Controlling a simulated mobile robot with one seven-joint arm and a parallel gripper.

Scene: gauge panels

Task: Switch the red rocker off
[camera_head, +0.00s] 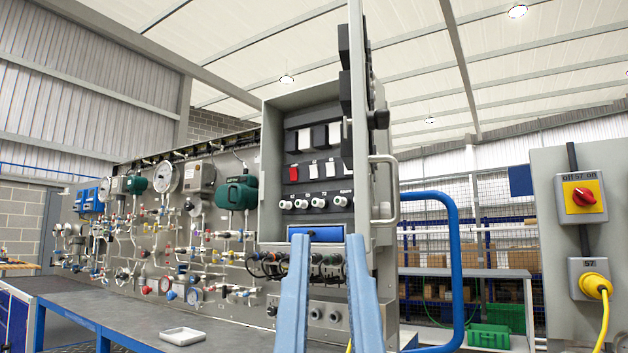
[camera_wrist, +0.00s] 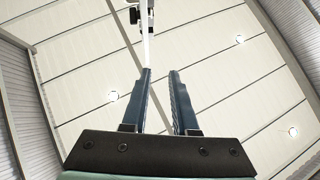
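The red rocker (camera_head: 294,174) is a small red switch at the left of a row of rockers inside an open grey control box, in the head view. White rockers sit to its right in the same row. I cannot tell which way the red rocker is tipped. My gripper (camera_head: 328,240) shows as two blue fingers pointing up, below the rocker row and in front of the box's lower part. The fingers are apart with nothing between them. In the wrist view my gripper (camera_wrist: 160,72) is also open and points toward the ceiling.
The box's open door (camera_head: 360,110) stands edge-on at its right, with a handle (camera_head: 393,190). A blue rail (camera_head: 458,265) curves on the right. A red-and-yellow rotary switch (camera_head: 583,196) is on a right panel. A bench with a white tray (camera_head: 184,336) lies lower left.

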